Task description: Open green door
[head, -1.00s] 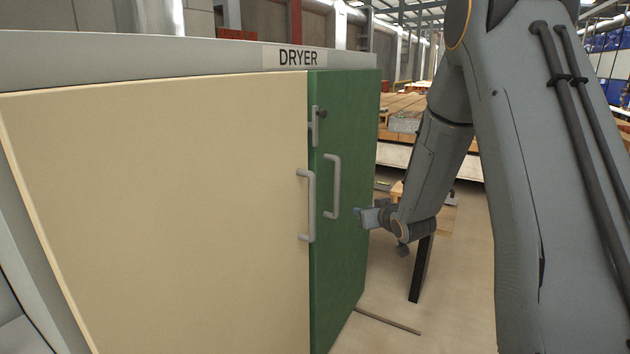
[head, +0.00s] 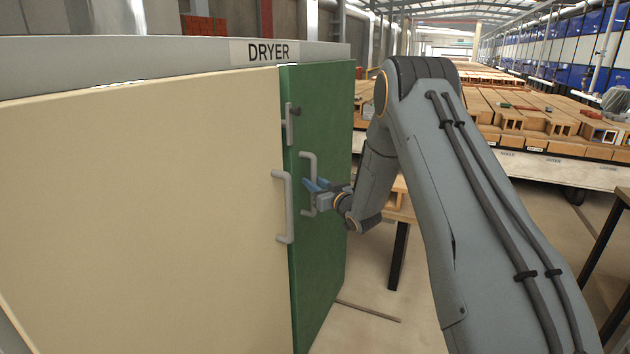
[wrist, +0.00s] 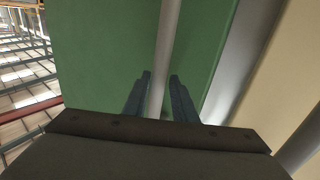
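The green door (head: 325,110) stands right of a cream door under the DRYER sign. It carries a grey vertical bar handle (head: 303,165). My gripper (head: 313,186) is at this handle, with its blue-grey fingers level with the lower half of the bar. In the wrist view the handle bar (wrist: 168,40) runs between the two fingers (wrist: 160,77), one on each side, against the green door (wrist: 105,50). The fingers look open around the bar; whether either touches it is hard to tell. Part of the handle is hidden behind the fingers.
The cream door (head: 150,190) has its own grey handle (head: 289,205) close left of my gripper. A small latch (head: 290,122) sits above. A wooden table (head: 398,210) with dark legs stands behind my arm. Brick racks (head: 520,115) fill the right background.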

